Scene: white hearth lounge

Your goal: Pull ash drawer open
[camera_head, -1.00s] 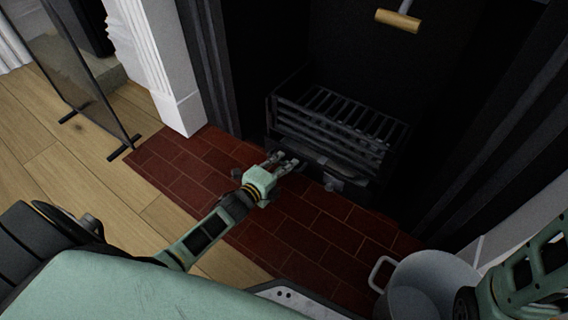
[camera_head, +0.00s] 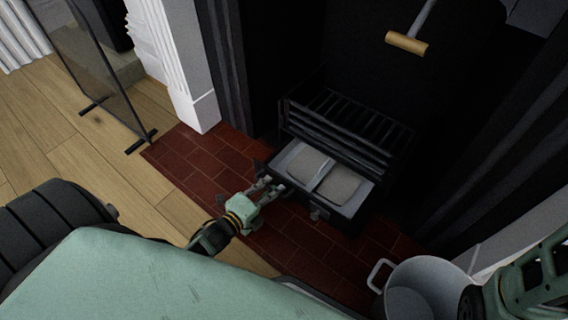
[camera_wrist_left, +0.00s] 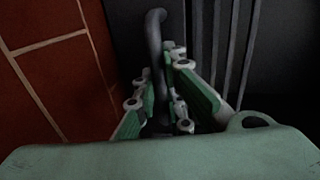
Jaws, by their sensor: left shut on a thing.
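The ash drawer (camera_head: 346,188) sticks out from under the black fire grate (camera_head: 345,130) in the head view. Two pale grey patches, split by a divider, show inside it. My left gripper (camera_head: 267,187) is at the drawer's front left corner. In the left wrist view its green-padded fingers (camera_wrist_left: 165,100) are shut around a dark curved handle (camera_wrist_left: 155,50). My right arm (camera_head: 535,275) shows at the lower right, but its gripper fingers cannot be made out.
A grey metal bucket (camera_head: 425,285) with a side handle stands at the right on the red brick hearth (camera_head: 205,165). A glass screen (camera_head: 90,65) stands at the left. A wooden-handled tool (camera_head: 407,42) is above the grate. Bare bricks lie before the drawer.

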